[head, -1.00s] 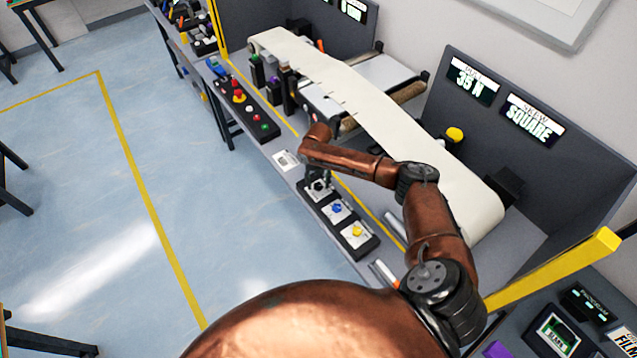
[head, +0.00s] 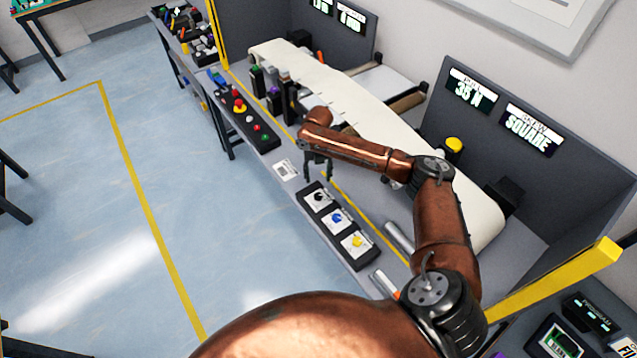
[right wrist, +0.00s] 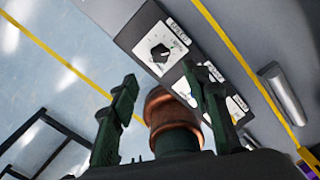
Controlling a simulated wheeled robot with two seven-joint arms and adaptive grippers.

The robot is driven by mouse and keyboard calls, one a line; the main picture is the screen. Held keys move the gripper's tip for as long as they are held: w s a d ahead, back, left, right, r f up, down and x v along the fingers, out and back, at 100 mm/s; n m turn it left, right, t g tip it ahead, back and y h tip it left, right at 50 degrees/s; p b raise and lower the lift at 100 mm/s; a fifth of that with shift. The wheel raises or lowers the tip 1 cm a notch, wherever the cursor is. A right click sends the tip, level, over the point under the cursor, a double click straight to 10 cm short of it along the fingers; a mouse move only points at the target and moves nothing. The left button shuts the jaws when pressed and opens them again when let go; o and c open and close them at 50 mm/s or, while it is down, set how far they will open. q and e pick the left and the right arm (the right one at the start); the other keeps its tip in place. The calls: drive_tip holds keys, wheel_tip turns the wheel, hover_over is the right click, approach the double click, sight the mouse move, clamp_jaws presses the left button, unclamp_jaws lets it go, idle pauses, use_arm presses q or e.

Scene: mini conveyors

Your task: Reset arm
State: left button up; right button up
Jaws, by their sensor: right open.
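My right arm (head: 355,152) reaches over the grey bench from the lower right in the head view. Its gripper (head: 318,168) points down above the bench, near the far end of a panel with three knobs (head: 325,229). The black knob (head: 319,196) also shows uncovered in the head view. My left gripper is in neither view.
A white conveyor belt (head: 468,200) runs behind my right arm. A panel of coloured buttons (head: 245,118) sits at the bench's left edge. A yellow post (head: 560,275) crosses the lower right. Open blue floor (head: 190,170) lies left of the bench.

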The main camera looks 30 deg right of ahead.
drive_tip(key=shift+r, duration=0.4)
